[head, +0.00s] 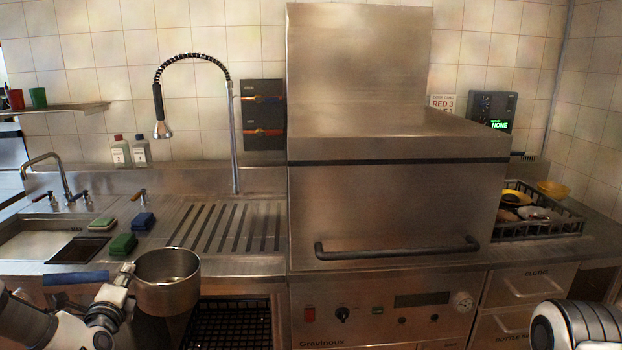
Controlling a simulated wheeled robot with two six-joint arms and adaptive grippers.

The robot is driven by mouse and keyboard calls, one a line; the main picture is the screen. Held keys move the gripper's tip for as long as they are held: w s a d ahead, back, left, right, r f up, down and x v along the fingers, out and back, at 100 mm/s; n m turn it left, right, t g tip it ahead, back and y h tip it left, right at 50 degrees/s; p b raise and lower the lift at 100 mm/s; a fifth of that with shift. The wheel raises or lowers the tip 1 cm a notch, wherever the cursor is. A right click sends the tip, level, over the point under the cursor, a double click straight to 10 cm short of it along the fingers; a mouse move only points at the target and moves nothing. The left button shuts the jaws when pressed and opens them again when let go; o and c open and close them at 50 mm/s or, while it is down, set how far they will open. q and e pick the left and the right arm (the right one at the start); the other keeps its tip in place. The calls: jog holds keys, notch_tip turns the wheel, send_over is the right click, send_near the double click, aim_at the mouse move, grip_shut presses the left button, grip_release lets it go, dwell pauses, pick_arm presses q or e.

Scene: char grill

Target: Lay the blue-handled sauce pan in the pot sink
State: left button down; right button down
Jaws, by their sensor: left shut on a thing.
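The sauce pan (167,284) is steel, with a blue handle (76,278) pointing left. It is held upright in front of the counter's front edge at the lower left. My left gripper (122,284) is shut on the sauce pan, between the handle's blue part and the bowl; the fingertips are partly hidden. The pot sink (36,246) is the basin at the far left, behind and to the left of the pan. Its deeper inside is hard to see. Part of my right arm shows at the lower right, but its gripper does not.
Green and blue sponges (123,244) lie on the counter right of the sink. A tap (62,172) stands behind the basin. A spray hose (232,130) rises over the ribbed drainboard (228,228), which is clear. A large steel dishwasher (395,200) fills the middle.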

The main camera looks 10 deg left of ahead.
aim_at(177, 296)
pick_arm(q)
jog(key=shift+m+h, duration=0.3)
jog(key=d, duration=0.1)
jog(key=d+f, duration=0.2)
jog(key=d, duration=0.1)
jog(key=shift+w+f, duration=0.2)
jog(key=shift+w, duration=0.2)
jog(key=shift+m+t+h, duration=0.3)
jog(key=shift+m+h, duration=0.2)
jog(key=shift+h, duration=0.3)
jog(key=d, duration=0.2)
jog(key=s+d+f, duration=0.1)
jog(key=d, duration=0.2)
jog(key=d+f, duration=0.1)
jog(key=d, duration=0.1)
jog(key=shift+s+d+f, duration=0.15)
jog(key=shift+d+f, duration=0.05)
jog(key=shift+d, duration=0.15)
jog(key=d+f+m+h, duration=0.15)
jog(key=d+f, duration=0.25)
jog(key=d, duration=0.6)
jog(key=d+f+m+h, duration=0.1)
jog(key=d+f+h, duration=0.25)
jog(key=d, duration=0.65)
jog(key=shift+y, duration=0.5)
jog(key=s, duration=0.3)
jog(key=s+r, duration=0.1)
jog(key=shift+s+d, duration=0.3)
jog(key=shift+s, duration=0.1)
jog(key=shift+f, duration=0.15)
